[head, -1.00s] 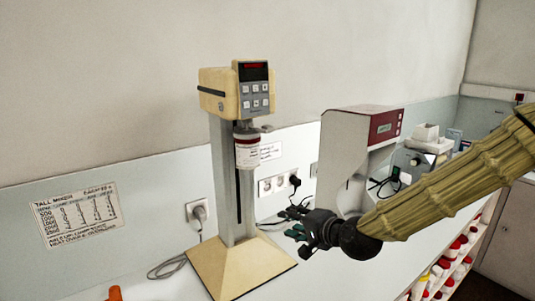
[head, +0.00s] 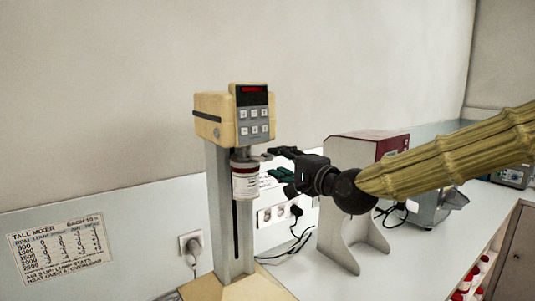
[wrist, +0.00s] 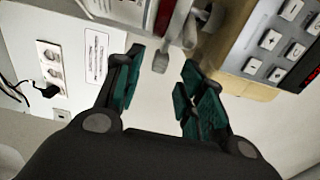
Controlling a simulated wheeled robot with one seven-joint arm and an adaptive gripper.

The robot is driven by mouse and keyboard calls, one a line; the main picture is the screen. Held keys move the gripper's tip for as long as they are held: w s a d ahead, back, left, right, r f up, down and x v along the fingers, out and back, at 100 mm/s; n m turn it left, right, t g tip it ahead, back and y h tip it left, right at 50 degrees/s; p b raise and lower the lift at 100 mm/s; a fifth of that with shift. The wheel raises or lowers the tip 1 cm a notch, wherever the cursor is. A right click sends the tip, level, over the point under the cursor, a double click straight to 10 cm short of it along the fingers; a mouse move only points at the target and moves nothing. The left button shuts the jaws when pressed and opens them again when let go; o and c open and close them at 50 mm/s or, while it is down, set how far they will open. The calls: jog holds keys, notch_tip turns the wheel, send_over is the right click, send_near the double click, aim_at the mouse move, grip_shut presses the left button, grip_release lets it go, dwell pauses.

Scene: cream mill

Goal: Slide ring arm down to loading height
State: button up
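The cream tall mixer (head: 214,115) stands against the wall, with a keypad head on a grey slotted column (head: 219,210). The ring arm (head: 246,158) sits high on the column, just below the head, and holds a white jar with a red band (head: 245,183). Its grey lever (wrist: 161,61) points out to the right in the head view. My gripper (head: 277,163) is open and empty at the right of the ring arm. In the wrist view the lever lies ahead, between the dark green fingertips (wrist: 158,75). Contact with it cannot be told.
The keypad (wrist: 280,40) is close to my fingers. A white and red machine (head: 350,200) stands right of the mixer. Wall sockets with a black plug (head: 272,215) and cables are behind. A printed mixer chart (head: 60,252) hangs at left.

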aim_at(271, 158)
jog(key=shift+p+x, duration=1)
jog(key=shift+x, duration=1.95)
grip_shut()
